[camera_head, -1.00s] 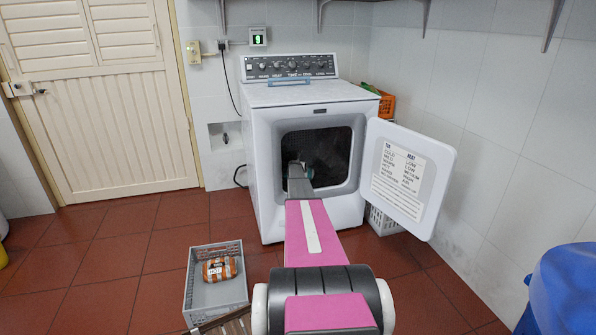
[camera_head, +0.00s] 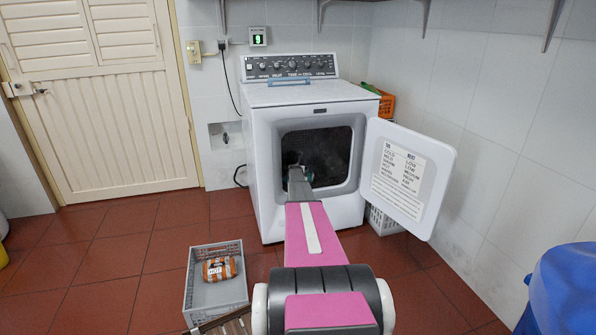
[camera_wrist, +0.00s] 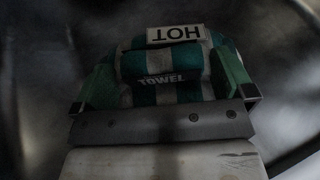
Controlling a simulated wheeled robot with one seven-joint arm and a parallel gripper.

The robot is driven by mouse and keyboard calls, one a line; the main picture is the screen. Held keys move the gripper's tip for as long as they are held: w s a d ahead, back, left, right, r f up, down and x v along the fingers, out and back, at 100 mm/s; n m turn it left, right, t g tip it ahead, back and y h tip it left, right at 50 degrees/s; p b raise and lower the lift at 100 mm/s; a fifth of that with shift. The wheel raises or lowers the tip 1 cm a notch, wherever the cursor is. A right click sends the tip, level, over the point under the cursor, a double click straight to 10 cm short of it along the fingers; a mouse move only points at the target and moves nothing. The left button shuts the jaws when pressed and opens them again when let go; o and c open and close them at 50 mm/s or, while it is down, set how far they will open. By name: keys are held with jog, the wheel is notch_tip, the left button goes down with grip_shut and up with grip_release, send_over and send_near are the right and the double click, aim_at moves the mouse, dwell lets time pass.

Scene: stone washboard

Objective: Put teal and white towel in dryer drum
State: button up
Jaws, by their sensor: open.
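The teal and white towel (camera_wrist: 165,92) is rolled up, with a "HOT" tag and a "TOWEL" label, in the wrist view. It lies inside the dark dryer drum (camera_head: 338,150), behind the open round-cornered doorway of the white dryer (camera_head: 262,170). My gripper (camera_wrist: 163,62) is open, with a green finger on each side of the towel. I cannot tell whether the fingers touch it. In the head view my arm reaches through the doorway, and the towel is too small and dark there to make out clearly.
The dryer door (camera_head: 408,180) stands open to the right. A grey crate (camera_head: 216,298) with an orange and white towel (camera_head: 219,269) sits on the floor at front left. A white basket (camera_head: 385,220) is behind the door.

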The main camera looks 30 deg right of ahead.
jog(key=v, duration=1.2)
jog(key=shift+a, duration=0.1)
dwell(0.7)
